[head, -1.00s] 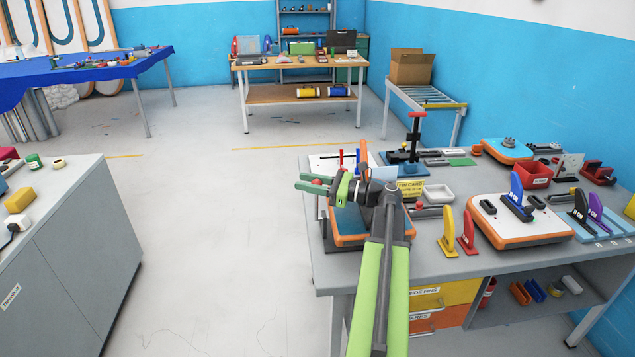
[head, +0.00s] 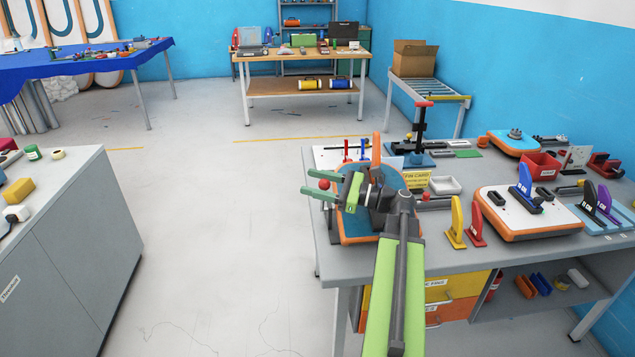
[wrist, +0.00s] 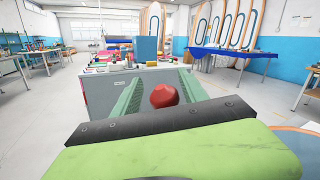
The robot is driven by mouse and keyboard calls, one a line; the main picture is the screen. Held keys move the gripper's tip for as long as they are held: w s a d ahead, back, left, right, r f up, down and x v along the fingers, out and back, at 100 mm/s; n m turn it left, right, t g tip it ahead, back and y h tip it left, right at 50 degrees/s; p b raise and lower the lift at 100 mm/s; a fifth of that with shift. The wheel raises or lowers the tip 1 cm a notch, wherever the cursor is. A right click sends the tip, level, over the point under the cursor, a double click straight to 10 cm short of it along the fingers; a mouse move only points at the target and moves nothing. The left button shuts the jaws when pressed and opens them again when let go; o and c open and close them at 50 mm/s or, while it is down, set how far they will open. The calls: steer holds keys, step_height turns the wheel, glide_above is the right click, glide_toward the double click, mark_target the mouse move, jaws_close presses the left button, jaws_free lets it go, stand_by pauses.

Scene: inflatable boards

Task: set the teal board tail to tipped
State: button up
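The teal board (head: 352,219) with an orange rim lies at the left end of the grey workbench, partly hidden by my arm and gripper. My gripper (head: 322,187) is above the board's left side, its green fingers pointing left and spread apart. A red ball-shaped knob (head: 325,184) shows between the fingers. In the wrist view the red knob (wrist: 163,95) sits between the two finger pads, nearer the right finger, with a gap on the left. What the knob is fixed to is hidden. The board's tail angle is hard to tell.
Yellow (head: 456,222) and red (head: 475,224) fins stand right of my arm. A white board (head: 530,222) with a blue fin lies further right. A clamp post (head: 421,125) stands behind. A grey cabinet (head: 75,235) is at left; the floor between is clear.

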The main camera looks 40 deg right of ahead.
steer(key=b+v, duration=0.1)
steer(key=v, duration=1.6)
steer(key=shift+r+b, duration=0.1)
steer(key=shift+b, duration=0.25)
steer(key=shift+s+d, duration=0.15)
